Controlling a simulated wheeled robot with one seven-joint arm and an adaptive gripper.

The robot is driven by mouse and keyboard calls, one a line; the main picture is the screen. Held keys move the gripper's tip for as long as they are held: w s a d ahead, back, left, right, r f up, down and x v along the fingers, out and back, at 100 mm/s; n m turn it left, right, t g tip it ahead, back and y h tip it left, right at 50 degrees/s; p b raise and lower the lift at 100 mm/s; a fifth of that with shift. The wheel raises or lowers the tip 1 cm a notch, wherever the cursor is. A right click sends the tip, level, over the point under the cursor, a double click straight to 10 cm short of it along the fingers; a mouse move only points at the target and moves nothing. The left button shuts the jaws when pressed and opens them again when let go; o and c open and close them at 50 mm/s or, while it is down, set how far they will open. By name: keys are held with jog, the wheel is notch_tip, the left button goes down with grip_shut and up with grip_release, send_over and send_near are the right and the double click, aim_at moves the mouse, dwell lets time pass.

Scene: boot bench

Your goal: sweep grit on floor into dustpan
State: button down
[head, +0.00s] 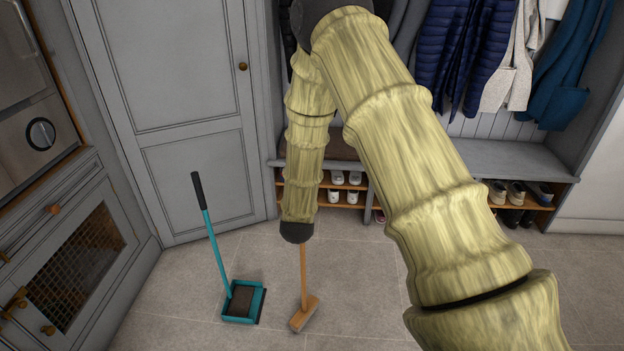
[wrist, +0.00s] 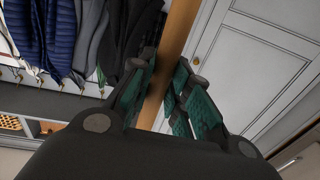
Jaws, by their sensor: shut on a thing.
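A teal dustpan (head: 243,301) with a long teal handle and black grip stands on the floor at lower left of the head view. A brown patch (head: 240,301) shows inside its pan; I take it for grit. A broom (head: 305,311) with a wooden handle stands on the floor just right of the dustpan, its head apart from the pan. In the wrist view my gripper (wrist: 157,95) is shut on the wooden broom handle (wrist: 178,45), between its green-padded fingers. In the head view my arm hides the gripper and the upper handle. I see no clear grit on the open floor.
A grey cupboard door (head: 190,120) stands behind the dustpan. A bench (head: 510,158) with shoes beneath and coats (head: 470,45) above lines the back wall. A cabinet with a mesh front (head: 75,265) is at left. Tiled floor (head: 365,270) right of the broom is clear.

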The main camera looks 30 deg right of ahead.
jog(key=w+a+n+t+y+b, duration=0.2)
jog(key=w+a+n+y, duration=0.3)
jog(key=w+a+y, duration=0.3)
jog(key=shift+w+a+n+b, duration=0.3)
jog(key=shift+w+a+b, duration=0.45)
jog(key=shift+w, duration=1.6)
jog(key=shift+w+a, duration=1.95)
jog(key=shift+a, duration=1.1)
jog(key=shift+y, duration=0.4)
jog(key=shift+s+d+r+p, duration=0.35)
jog(key=shift+d+r, duration=0.15)
jog(key=shift+r, duration=0.25)
jog(key=shift+s+d+r+p, duration=0.2)
jog(key=shift+s+d+r, duration=0.3)
jog(key=shift+r, duration=0.3)
jog(key=shift+s+d+r+p, duration=0.3)
jog(key=shift+d+r, duration=0.25)
jog(key=shift+r, duration=0.2)
